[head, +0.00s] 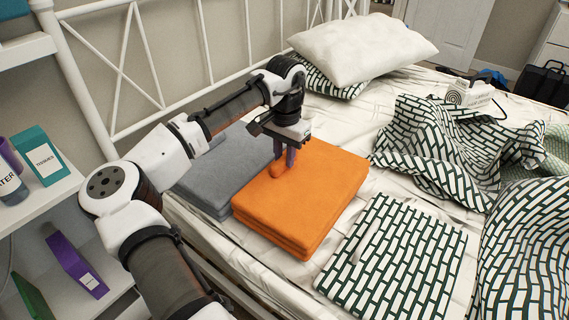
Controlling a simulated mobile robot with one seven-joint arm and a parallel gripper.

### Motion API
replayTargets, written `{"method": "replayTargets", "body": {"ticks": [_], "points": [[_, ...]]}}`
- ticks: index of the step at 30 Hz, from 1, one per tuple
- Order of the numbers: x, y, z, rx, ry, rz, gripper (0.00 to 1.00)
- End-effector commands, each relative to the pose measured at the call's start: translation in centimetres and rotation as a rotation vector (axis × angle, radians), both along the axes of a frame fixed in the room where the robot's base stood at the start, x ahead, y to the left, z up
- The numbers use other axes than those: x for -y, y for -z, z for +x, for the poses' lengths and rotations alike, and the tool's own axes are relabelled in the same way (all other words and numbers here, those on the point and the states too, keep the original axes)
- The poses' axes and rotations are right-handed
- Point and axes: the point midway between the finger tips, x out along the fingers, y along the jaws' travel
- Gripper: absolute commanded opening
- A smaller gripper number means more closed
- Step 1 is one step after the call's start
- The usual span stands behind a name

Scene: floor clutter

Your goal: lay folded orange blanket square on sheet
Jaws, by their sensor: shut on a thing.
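The folded orange blanket (318,202) lies on the white sheet (180,226) of the bed, between a folded grey blanket and a folded patterned cloth. It is a thick, layered stack with its edges at an angle to the bed's side. My gripper (284,163) points down over the blanket's upper left part. Its fingers are shut on a pinched bulge of the orange cloth. The blanket looks flat elsewhere; whether its underside is lifted off the sheet cannot be told.
A folded grey blanket (215,178) lies close against the left side. A folded green-and-white patterned cloth (395,262) lies to the right, and a rumpled patterned cover (440,140) beyond it. A white pillow (362,48) and metal bed frame (140,60) stand behind. A shelf (50,205) is at left.

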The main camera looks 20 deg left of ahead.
Motion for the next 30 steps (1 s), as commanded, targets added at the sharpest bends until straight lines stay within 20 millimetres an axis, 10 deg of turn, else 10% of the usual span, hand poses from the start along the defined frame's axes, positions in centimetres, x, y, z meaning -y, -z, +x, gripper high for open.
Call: {"method": "replayTargets", "body": {"ticks": [11,12,16,30], "points": [[0.0,2.6,0.0,0.001,0.001,0.000,0.00],[0.0,2.7,0.0,-0.001,0.000,0.000,0.25],[0.0,2.7,0.0,-0.001,0.001,0.000,0.42],[0.1,0.7,0.1,0.001,0.000,0.000,0.44]]}}
